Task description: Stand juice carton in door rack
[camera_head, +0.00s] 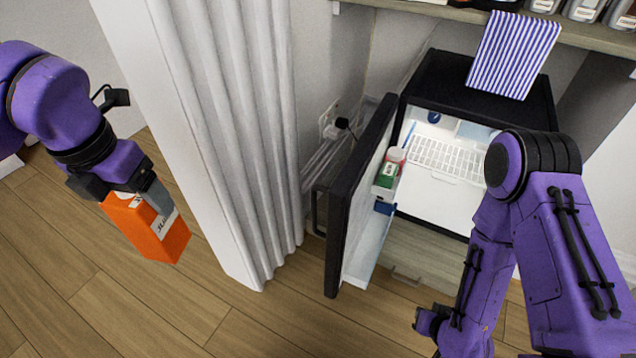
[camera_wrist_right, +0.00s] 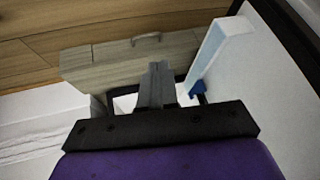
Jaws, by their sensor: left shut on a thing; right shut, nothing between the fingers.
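The orange juice carton (camera_head: 150,226) with a white label hangs tilted above the floor at the left of the head view. My left gripper (camera_head: 148,192) is shut on its upper end. The small black fridge stands open, its door (camera_head: 352,200) swung out toward me. The door's inner side has a lower door rack (camera_head: 370,245) with pale blue walls, also in the right wrist view (camera_wrist_right: 216,46). The carton is well left of the door, beyond the white curtain. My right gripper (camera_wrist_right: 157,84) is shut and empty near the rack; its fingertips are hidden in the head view.
An upper door shelf holds a green-and-white item (camera_head: 387,174) and a red-topped one. A blue piece (camera_head: 384,207) sits below it. A white pleated curtain (camera_head: 215,130) stands between my left gripper and the fridge.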

